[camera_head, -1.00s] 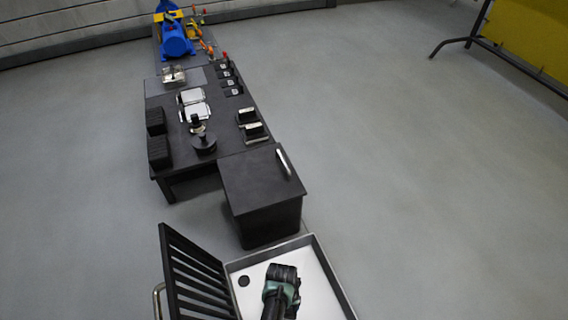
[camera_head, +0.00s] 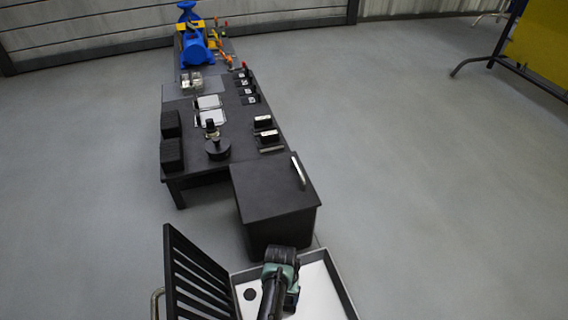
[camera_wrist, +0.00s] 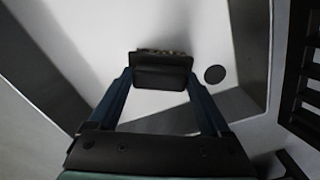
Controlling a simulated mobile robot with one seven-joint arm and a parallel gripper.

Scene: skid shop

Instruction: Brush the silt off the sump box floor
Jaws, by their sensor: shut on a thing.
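The sump box (camera_head: 341,284) is a grey-walled open box with a white floor at the bottom of the head view. Its floor (camera_wrist: 85,25) fills much of the wrist view, with a dark round spot (camera_wrist: 215,74) right of the brush. My gripper (camera_wrist: 160,82) is shut on a black block-shaped brush (camera_wrist: 160,76), one blue finger at each side. A thin brownish speckled strip shows along the brush's far edge; I cannot tell whether it is bristles or silt. No other silt is clear on the floor. In the head view my wrist hides the brush and fingers.
A black slatted grate (camera_head: 190,275) stands tilted up along the box's left side. A dark cabinet (camera_head: 275,205) with a light handle stands just beyond the box. A long dark table (camera_head: 236,134) holds several small items. Open grey floor (camera_head: 430,180) lies to the right.

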